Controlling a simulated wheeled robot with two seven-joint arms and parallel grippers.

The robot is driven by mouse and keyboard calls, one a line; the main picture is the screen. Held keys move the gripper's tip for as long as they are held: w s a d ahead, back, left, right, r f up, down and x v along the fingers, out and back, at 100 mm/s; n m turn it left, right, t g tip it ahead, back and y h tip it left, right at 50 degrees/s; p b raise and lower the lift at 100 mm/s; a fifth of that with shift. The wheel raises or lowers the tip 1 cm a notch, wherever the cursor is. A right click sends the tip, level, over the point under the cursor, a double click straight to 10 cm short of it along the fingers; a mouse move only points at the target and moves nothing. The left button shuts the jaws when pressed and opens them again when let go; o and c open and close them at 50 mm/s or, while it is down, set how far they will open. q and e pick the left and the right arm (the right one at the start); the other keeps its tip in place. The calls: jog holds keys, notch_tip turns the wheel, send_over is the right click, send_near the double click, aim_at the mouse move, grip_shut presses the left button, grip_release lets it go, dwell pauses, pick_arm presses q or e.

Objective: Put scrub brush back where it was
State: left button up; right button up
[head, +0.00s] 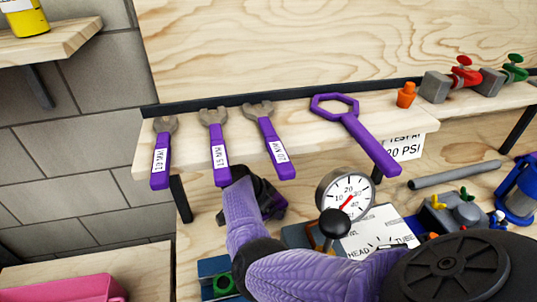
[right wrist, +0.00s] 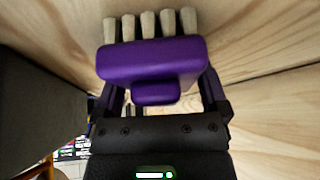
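The scrub brush (right wrist: 152,60) fills the upper middle of the right wrist view. It has a purple block with a small purple grip and a row of cream bristles pointing away from the wrist. My right gripper (right wrist: 160,100) has its fingers on both sides of the purple block and appears shut on it. In the head view, my right gripper (head: 266,202) is just below the front edge of the wooden shelf (head: 300,140), left of the pressure gauge; the brush is mostly hidden there. My left gripper is not in view.
Three purple-handled wrenches (head: 219,150) and a purple ring wrench (head: 358,125) overhang the shelf above. A pink bin (head: 65,290) is at lower left.

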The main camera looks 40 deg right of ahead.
jog(key=shift+r, duration=0.25)
jog(key=p+v, duration=0.3)
jog(key=v, duration=0.3)
jog(key=shift+a+r, duration=0.1)
jog(key=shift+r, duration=0.25)
jog(key=shift+a+r, duration=0.25)
jog(key=shift+r, duration=0.05)
